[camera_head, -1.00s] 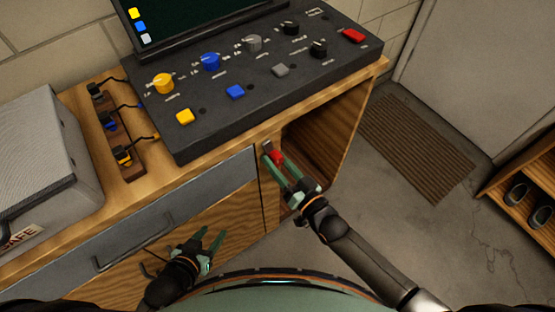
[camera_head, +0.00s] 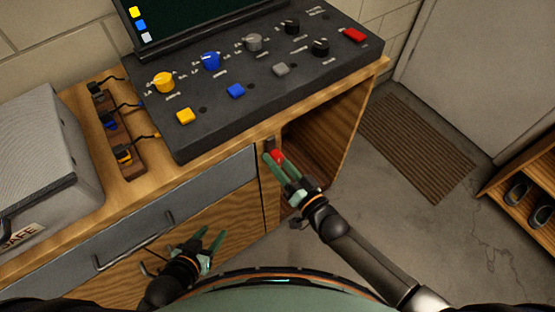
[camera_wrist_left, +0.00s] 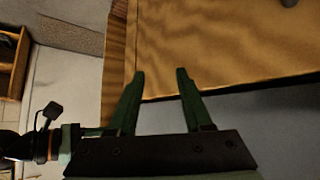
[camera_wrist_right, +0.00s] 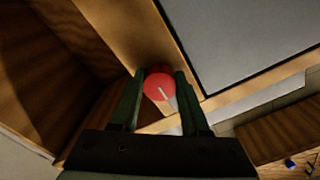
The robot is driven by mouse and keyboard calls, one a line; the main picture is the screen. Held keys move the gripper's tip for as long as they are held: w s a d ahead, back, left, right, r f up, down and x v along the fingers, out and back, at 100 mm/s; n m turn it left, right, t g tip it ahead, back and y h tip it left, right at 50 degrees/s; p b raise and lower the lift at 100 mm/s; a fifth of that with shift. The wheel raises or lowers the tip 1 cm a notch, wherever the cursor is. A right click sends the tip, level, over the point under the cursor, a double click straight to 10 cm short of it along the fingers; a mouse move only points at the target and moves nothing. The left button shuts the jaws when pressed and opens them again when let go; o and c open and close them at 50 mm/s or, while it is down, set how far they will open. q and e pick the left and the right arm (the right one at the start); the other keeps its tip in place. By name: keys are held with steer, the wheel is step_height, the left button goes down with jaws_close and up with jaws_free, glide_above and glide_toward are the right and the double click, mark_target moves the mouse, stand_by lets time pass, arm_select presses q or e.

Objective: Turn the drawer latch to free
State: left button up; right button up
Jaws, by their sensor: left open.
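The drawer latch is a red round knob with a pale pointer line (camera_wrist_right: 159,87), on the wooden upright between the drawer and the open bay; it also shows in the head view (camera_head: 277,156). My right gripper (camera_head: 278,160) reaches it, with one finger on each side of the knob. In the right wrist view the fingers (camera_wrist_right: 160,82) close against its sides, and its lower part is partly hidden. The grey drawer front (camera_head: 170,205) looks closed. My left gripper (camera_head: 212,238) is open and empty in front of the wooden door below the drawer.
A dark control console (camera_head: 220,120) with knobs and buttons stands on the bench. A grey case (camera_head: 45,150) is at the left. The open bay (camera_head: 325,130) lies right of the latch. A floor mat (camera_head: 415,150) and a shoe rack (camera_head: 525,180) are farther right.

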steer(key=o, duration=0.4)
steer(key=shift+o, duration=0.2)
steer(key=v, duration=1.2)
steer(key=shift+s+d, duration=0.15)
steer(key=shift+s, duration=0.05)
steer(key=shift+p, duration=0.3)
